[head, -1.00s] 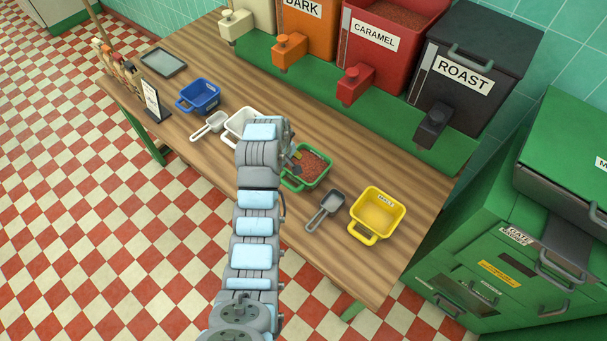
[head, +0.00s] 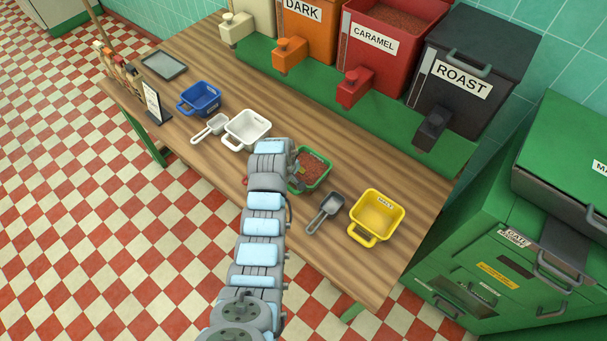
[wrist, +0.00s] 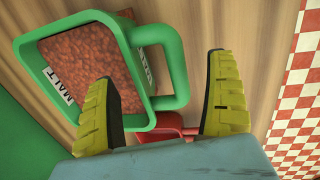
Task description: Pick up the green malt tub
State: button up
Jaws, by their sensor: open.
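The green malt tub (head: 325,176) stands on the wooden table, filled with reddish-brown grain. In the head view my arm hides its left side. In the wrist view the tub (wrist: 172,50) fills the upper left, with its MALT label and green loop handle showing. My gripper (wrist: 160,68) is open, its two yellow-green fingers apart. The handle lies between the fingertips in the picture; I cannot tell whether they touch it. In the head view the gripper (head: 298,172) is beside the tub, partly hidden by my arm.
A grey scoop (head: 326,212) and yellow tub (head: 357,213) stand right of it. A white tub (head: 236,141), pale scoop (head: 210,129) and blue tub (head: 199,105) stand left. Something red (wrist: 170,133) shows below the handle. Dispensers (head: 440,90) line the back.

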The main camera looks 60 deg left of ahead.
jog(key=shift+w+a+f, duration=0.1)
jog(key=shift+w+f, duration=0.05)
jog(key=shift+f, duration=0.7)
jog(key=c, duration=1.4)
jog(key=shift+o, duration=0.2)
jog(key=shift+r, duration=0.1)
